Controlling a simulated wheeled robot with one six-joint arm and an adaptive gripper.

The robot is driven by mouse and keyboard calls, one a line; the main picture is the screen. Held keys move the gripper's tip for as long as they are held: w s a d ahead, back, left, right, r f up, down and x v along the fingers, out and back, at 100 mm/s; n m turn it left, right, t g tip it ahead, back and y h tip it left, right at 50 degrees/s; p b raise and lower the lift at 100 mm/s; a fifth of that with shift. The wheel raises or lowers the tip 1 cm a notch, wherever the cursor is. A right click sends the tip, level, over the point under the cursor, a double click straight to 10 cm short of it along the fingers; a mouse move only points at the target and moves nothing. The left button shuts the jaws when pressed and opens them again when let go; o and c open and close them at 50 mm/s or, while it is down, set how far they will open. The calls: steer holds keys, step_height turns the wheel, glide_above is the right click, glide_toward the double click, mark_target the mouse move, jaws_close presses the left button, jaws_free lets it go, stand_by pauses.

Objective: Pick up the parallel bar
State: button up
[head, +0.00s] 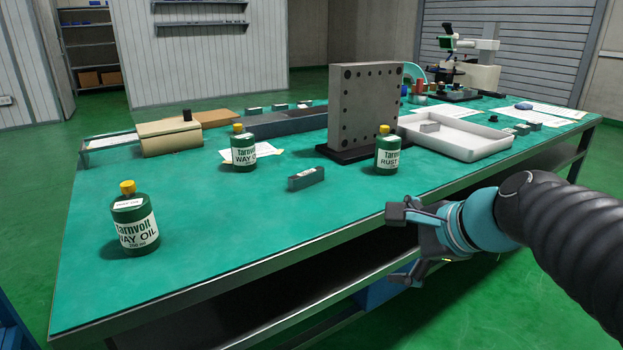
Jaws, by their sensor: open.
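A small dark grey bar (306,179) with a pale label on top lies on the green bench top (220,270), near the front edge; it looks like the parallel bar, but its label is too small to read. Nothing hides the bar.
Green bottles stand left of the bar (135,225), behind it (243,150) and to its right (387,152). A tall grey angle plate (362,108) stands behind. The white tray (482,150) is at right.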

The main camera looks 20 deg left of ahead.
mark_target(309, 176)
steer(key=w+a+r+m+y, duration=0.1)
steer(key=w+a+r+m, duration=0.1)
steer(key=w+a+m, duration=0.1)
steer(key=w+a+r+m+y, duration=0.1)
steer(key=w+a+r+m, duration=0.1)
steer(key=w+a+m, duration=0.1)
steer(key=w+a+r+m+y, duration=0.2)
steer(key=w+a+m, duration=0.1)
steer(key=m, duration=0.1)
steer(key=shift+w+a+r+t, duration=0.35)
steer(key=shift+a+r+t, duration=0.05)
steer(key=x, duration=0.7)
steer(key=shift+w+a+f, duration=0.1)
steer(key=shift+w+a, duration=0.05)
steer(key=shift+a, duration=0.1)
steer(key=shift+x, duration=2.9)
steer(key=c, duration=1.1)
steer(key=shift+c, duration=0.3)
steer(key=shift+r, duration=0.2)
